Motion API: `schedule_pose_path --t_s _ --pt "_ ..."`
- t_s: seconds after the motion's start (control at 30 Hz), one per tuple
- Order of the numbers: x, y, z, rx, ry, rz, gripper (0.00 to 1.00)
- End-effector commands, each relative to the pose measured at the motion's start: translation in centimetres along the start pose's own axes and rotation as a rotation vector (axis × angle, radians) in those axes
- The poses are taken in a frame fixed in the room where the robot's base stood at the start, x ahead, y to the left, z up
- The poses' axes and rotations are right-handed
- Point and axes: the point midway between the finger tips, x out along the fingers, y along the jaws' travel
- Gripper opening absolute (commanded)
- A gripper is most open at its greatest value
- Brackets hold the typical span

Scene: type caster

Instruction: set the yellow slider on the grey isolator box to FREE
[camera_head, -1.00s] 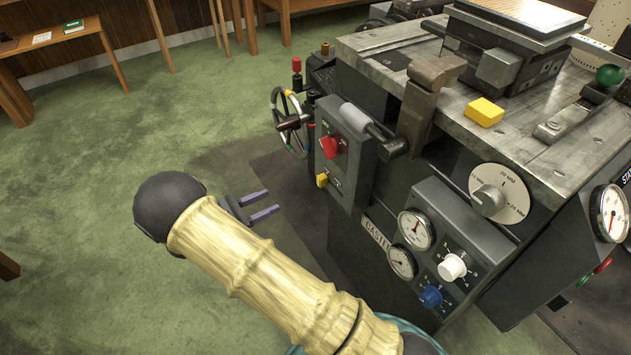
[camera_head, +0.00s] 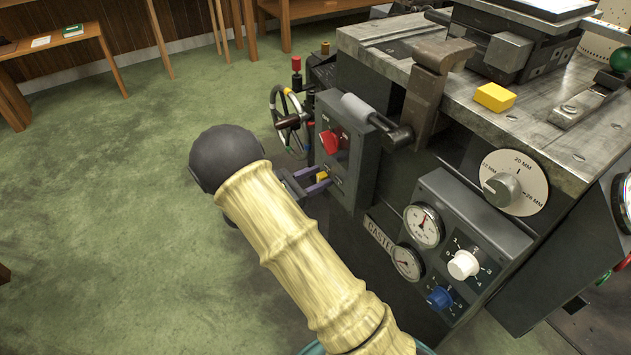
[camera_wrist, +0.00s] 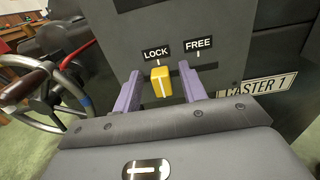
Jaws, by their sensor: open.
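The grey isolator box (camera_head: 352,142) is mounted on the side of the caster machine, with a red rotary switch (camera_head: 329,143) on its face. The yellow slider (camera_wrist: 161,82) sits under the LOCK label (camera_wrist: 156,52) in the wrist view. The FREE label (camera_wrist: 198,43) is to its right, above an empty stretch of dark slot. My gripper (camera_wrist: 160,88) is open, with one purple finger on each side of the slider. The left finger is close to the slider; a wider gap shows on the right. Contact cannot be told. In the head view the slider (camera_head: 322,177) shows between the fingertips.
A handwheel (camera_head: 287,120) stands left of the box. A grey roller handle (camera_head: 358,110) projects above it. Gauges and knobs sit on a lower panel (camera_head: 470,215) to the right. A yellow block (camera_head: 495,97) lies on the machine top. Green floor is open at left.

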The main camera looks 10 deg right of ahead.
Motion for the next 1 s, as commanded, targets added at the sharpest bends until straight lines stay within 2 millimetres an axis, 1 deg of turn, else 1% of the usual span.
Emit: schedule_pose_path --t_s 0.23,0.37,0.4,0.43,0.47,0.67,0.77,0.87,1.0 --pt "0.1 0.0 0.1 0.0 0.0 0.0 0.42" --pt "0.0 0.0 0.1 0.0 0.0 0.0 0.16" --pt "0.0 0.0 0.1 0.0 0.0 0.0 0.08" --pt "0.0 0.0 0.1 0.0 0.0 0.0 0.03" --pt "0.0 0.0 0.1 0.0 0.0 0.0 0.0" --pt "0.0 -0.1 0.1 0.0 -0.001 0.001 0.0" --pt "0.0 -0.5 0.2 -0.002 -0.001 0.001 0.0" --pt "-0.1 -1.3 0.4 -0.004 -0.002 0.003 0.0" --pt "-0.1 -3.1 0.5 -0.007 -0.002 0.002 0.0"
